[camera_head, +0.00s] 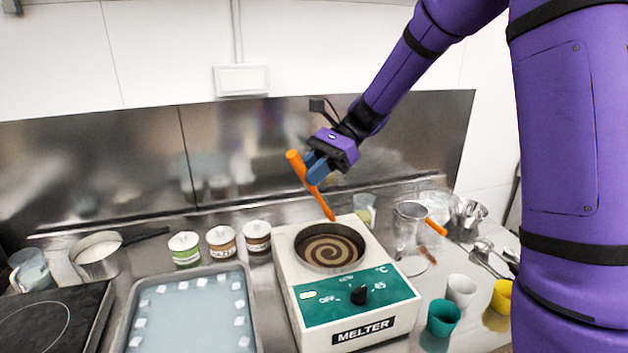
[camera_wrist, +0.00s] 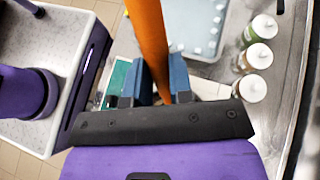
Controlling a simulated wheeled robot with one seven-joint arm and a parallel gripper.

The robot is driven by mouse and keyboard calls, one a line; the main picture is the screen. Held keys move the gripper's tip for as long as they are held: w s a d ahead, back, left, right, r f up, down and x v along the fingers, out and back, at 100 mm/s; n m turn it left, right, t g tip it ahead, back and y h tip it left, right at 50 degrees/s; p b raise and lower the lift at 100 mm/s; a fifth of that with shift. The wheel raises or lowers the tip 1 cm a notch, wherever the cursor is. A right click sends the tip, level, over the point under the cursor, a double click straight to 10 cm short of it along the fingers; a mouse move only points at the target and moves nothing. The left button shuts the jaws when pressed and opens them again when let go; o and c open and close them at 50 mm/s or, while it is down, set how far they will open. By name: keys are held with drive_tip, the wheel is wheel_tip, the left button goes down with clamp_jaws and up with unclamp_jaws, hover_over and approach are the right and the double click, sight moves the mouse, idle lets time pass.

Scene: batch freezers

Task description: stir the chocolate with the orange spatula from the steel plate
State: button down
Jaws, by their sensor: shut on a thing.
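My gripper (camera_head: 316,170) is shut on the handle of the orange spatula (camera_head: 299,168). The spatula is tilted, with its lower end above the back rim of the melter's pot and apart from the chocolate. In the wrist view the orange handle (camera_wrist: 148,40) runs between the two blue fingers (camera_wrist: 161,82). The chocolate (camera_head: 331,251) shows a light and dark spiral in the round pot of the melter (camera_head: 345,325). A steel plate (camera_head: 410,265) lies right of the melter, partly hidden by a steel jug.
The steel jug (camera_head: 409,228) and another orange-handled tool (camera_head: 436,227) are right of the melter. Green (camera_head: 443,318), white and yellow cups stand in front right. Three lidded jars (camera_head: 221,242) and a blue tray (camera_head: 190,315) are at left. The steel back wall is close behind.

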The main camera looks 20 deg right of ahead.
wheel_tip(320, 180, down, 11)
drive_tip(key=shift+f, duration=0.15)
idle(1.6)
drive_tip(key=shift+d, duration=0.1)
idle(0.4)
